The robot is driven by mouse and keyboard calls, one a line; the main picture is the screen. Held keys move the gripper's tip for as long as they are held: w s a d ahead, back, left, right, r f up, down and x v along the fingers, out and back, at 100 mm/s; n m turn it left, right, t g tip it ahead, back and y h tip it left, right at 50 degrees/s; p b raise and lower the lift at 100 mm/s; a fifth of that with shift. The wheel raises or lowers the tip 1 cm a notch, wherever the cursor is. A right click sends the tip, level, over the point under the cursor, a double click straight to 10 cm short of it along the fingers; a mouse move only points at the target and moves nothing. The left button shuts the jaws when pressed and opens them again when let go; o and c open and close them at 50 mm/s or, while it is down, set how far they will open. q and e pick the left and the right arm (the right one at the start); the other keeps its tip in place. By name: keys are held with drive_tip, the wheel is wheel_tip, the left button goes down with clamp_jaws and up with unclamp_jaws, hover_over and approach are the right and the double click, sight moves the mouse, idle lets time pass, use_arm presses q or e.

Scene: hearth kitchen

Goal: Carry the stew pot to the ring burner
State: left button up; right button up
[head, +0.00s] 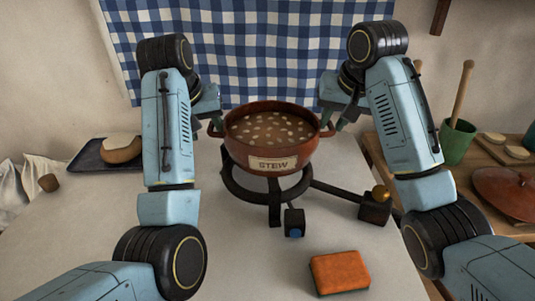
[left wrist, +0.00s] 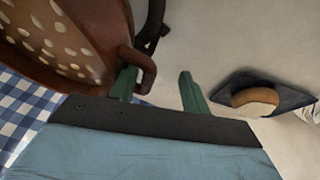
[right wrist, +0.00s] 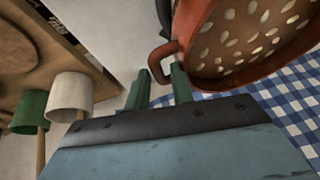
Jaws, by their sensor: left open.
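The brown stew pot (head: 285,155), labelled STEW and filled with pale-dotted stew, stands level on the black ring burner (head: 262,199). The pot hides the back of the ring. My left gripper (head: 216,118) is open at the pot's left handle. In the left wrist view, one finger is by the handle loop (left wrist: 148,72) and the other is well clear of it. My right gripper (head: 332,117) is at the right handle. In the right wrist view, its fingers are apart, either side of the handle's bar (right wrist: 155,62), with a gap showing between them.
An orange sponge-like block (head: 340,272) lies on the table in front. A dark tray (head: 90,156) with a round loaf-like thing is at left. A green cup (head: 456,142) and a brown lid (head: 508,190) stand on the side board at right. A checked cloth (head: 245,50) hangs behind.

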use_arm(q)
drive_tip(key=shift+d+r, duration=0.2)
drive_tip(key=shift+d, duration=0.35)
use_arm(e)
drive_tip(key=shift+s+a, duration=0.1)
drive_tip(key=shift+a, duration=0.45)
drive_tip(key=shift+o, duration=0.4)
drive_tip(key=shift+s+d+r, duration=0.1)
drive_tip(key=shift+d+r, duration=0.1)
drive_tip(key=shift+r, duration=0.7)
drive_tip(key=shift+o, duration=1.3)
drive_tip(key=v, duration=0.6)
drive_tip(key=shift+s+d, duration=0.2)
drive_tip(key=shift+d, duration=0.05)
use_arm(q)
drive_tip(key=shift+a, duration=0.1)
use_arm(e)
drive_tip(key=shift+r, duration=0.15)
